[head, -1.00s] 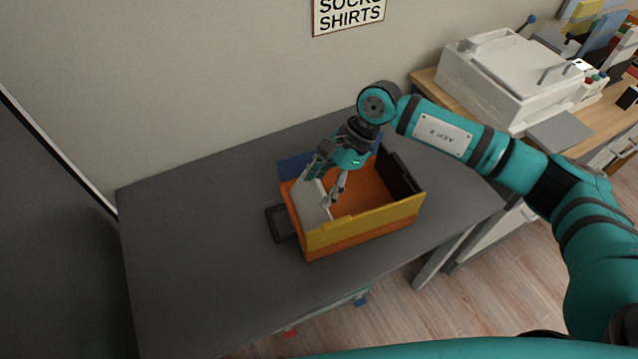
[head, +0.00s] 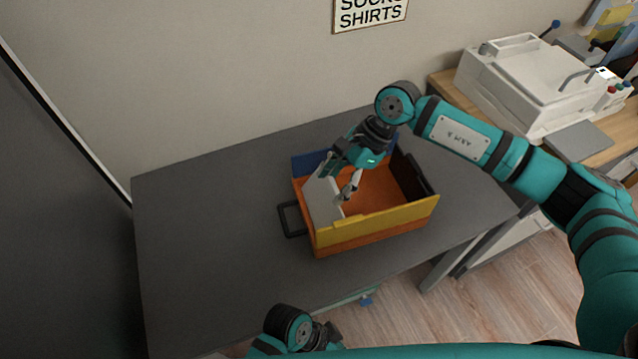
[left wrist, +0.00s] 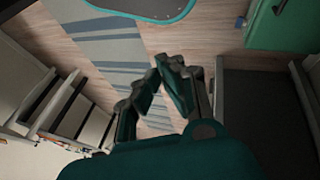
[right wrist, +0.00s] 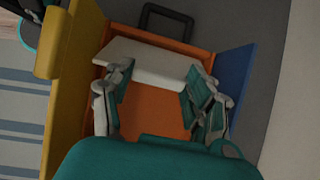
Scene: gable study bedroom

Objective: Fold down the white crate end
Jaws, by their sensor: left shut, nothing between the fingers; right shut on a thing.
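The crate has an orange floor (head: 375,196), a yellow near side (head: 385,222), a blue far side (head: 309,160) and a dark right end (head: 411,176). Its white crate end (head: 322,200) is at the left, leaning inward over the floor; it also shows in the right wrist view (right wrist: 150,62). My left gripper (head: 325,336) is low at the head view's bottom edge, away from the crate. Its fingertips (left wrist: 170,72) are together and empty.
The crate stands on a dark grey table (head: 215,230), bare to its left. A black handle (head: 289,220) sticks out past the white end. A white machine (head: 530,82) stands on a wooden desk at the right. A wall is behind.

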